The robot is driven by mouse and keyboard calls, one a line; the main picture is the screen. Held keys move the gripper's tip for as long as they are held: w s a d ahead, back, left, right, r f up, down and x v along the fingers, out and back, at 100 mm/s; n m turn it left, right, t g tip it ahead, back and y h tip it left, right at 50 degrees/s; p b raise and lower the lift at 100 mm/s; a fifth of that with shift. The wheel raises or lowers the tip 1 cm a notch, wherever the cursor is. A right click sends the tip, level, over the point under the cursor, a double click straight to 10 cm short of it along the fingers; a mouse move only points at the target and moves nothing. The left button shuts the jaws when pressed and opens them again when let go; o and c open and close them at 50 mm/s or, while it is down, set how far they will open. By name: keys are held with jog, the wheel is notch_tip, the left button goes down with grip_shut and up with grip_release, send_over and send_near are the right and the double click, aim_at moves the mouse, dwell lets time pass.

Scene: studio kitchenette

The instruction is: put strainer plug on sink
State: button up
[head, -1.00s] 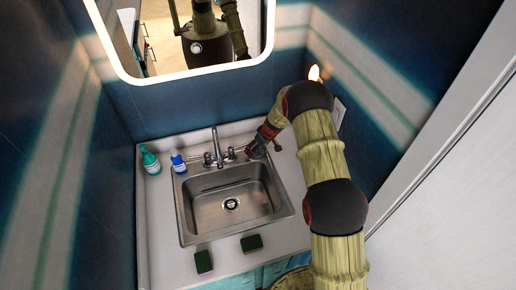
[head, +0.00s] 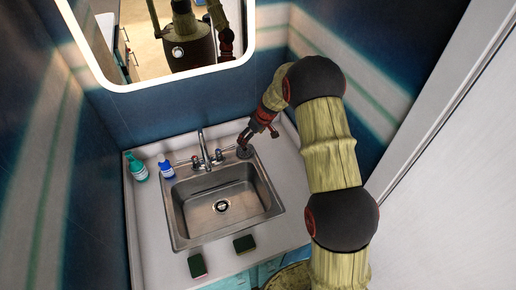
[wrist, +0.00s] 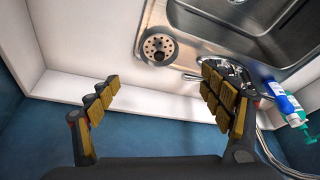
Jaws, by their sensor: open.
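The strainer plug (head: 244,153) is a small round grey metal piece at the back right corner of the sink. In the wrist view the strainer plug (wrist: 157,48) shows its holes and rests at the sink's rim, beside the faucet. The steel sink (head: 196,213) is set in the white counter, with its drain (head: 221,206) in the basin floor. My gripper (head: 246,141) is close to the plug at the counter's back right. In the wrist view my gripper (wrist: 160,80) has its yellow-padded fingers spread, with nothing between them. The plug lies just beyond the fingertips, apart from them.
The faucet (head: 204,150) stands at the sink's back edge. A green bottle (head: 138,169) and a blue-and-white bottle (head: 166,168) stand at the back left. Two dark sponges (head: 197,266) (head: 244,243) lie at the front. Walls close in the counter; the basin is empty.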

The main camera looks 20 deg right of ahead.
jog(key=s+a+r, duration=0.2)
jog(key=s+r, duration=0.3)
jog(key=r, duration=0.4)
jog(key=s+a+r+m, duration=0.1)
jog(key=s+a+r, duration=0.2)
jog(key=s+r, duration=0.4)
jog(key=s+a+r, duration=0.2)
jog(key=s+r, duration=0.2)
jog(key=r, duration=0.6)
jog(key=s+r+m+h, duration=0.1)
jog(key=s+r, duration=0.2)
jog(key=s, duration=1.1)
jog(key=s+a+r+m+t+h, duration=0.1)
jog(key=s+r+m, duration=0.1)
jog(key=s, duration=1.1)
jog(key=shift+v, duration=0.8)
jog(key=shift+a, duration=0.1)
notch_tip(320, 180, down, 7)
jog(key=b, duration=0.7)
jog(key=shift+f, duration=0.2)
